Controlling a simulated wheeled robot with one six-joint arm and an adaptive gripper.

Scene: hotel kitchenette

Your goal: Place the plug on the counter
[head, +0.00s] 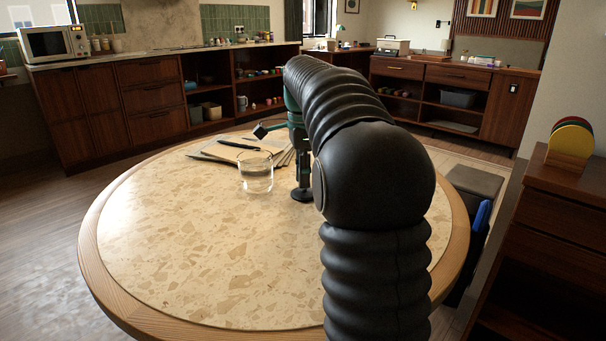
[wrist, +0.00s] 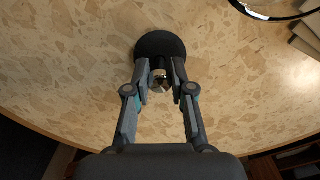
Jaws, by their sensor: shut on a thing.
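The plug (wrist: 160,45) is a black round disc with a small metal part on top. In the wrist view my gripper (wrist: 161,80) is shut on that upper part, with a finger on each side. In the head view the plug (head: 303,195) shows as a dark disc under my gripper (head: 303,176), low over the round table; I cannot tell whether it touches the top. My arm hides part of the gripper. The counter (head: 160,54) runs along the back wall, far beyond the table.
A clear glass (head: 256,174) stands on the table (head: 160,235) just left of the gripper. The table's front left is bare. A microwave (head: 53,42) stands on the counter's left end. A stool (head: 474,182) is at right.

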